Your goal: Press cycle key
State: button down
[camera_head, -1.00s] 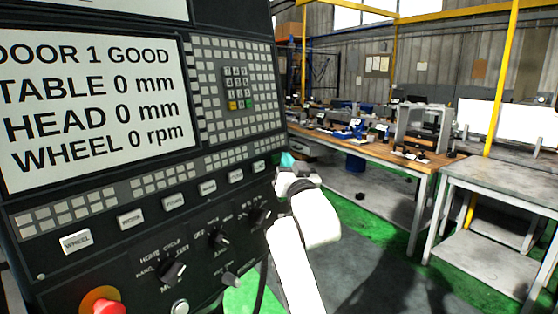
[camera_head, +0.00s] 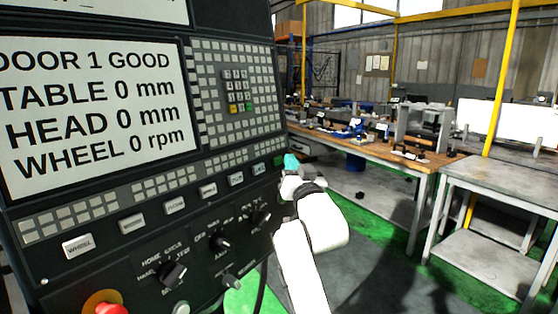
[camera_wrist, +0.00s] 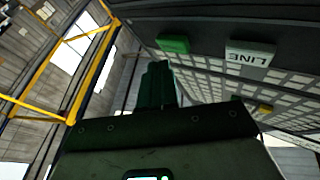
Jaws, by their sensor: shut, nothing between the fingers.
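The control panel carries a row of large keys. At its right end is a green key (camera_head: 279,160), which also shows in the wrist view (camera_wrist: 173,43); its label is not readable, so I cannot confirm it is the cycle key. Beside it is a white key marked LINE (camera_wrist: 250,53). My gripper (camera_head: 291,161) has teal fingertips just right of the green key at the panel's right edge. In the wrist view the closed fingers (camera_wrist: 158,84) stand below the green key, empty. Contact with the panel cannot be told.
The panel's screen (camera_head: 90,115) fills the left. Selector knobs (camera_head: 172,272) and a red stop button (camera_head: 108,306) sit below the key row. A wooden workbench (camera_head: 385,150) and a grey table (camera_head: 505,180) stand to the right, with open green and grey floor before them.

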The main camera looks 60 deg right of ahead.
jog(key=shift+s, duration=0.1)
jog(key=s+p, duration=0.2)
jog(key=s, duration=0.1)
jog(key=s+r+p, duration=0.1)
jog(key=shift+s+a, duration=0.35)
jog(key=shift+a, duration=0.05)
jog(key=shift+f, duration=0.1)
dwell(0.8)
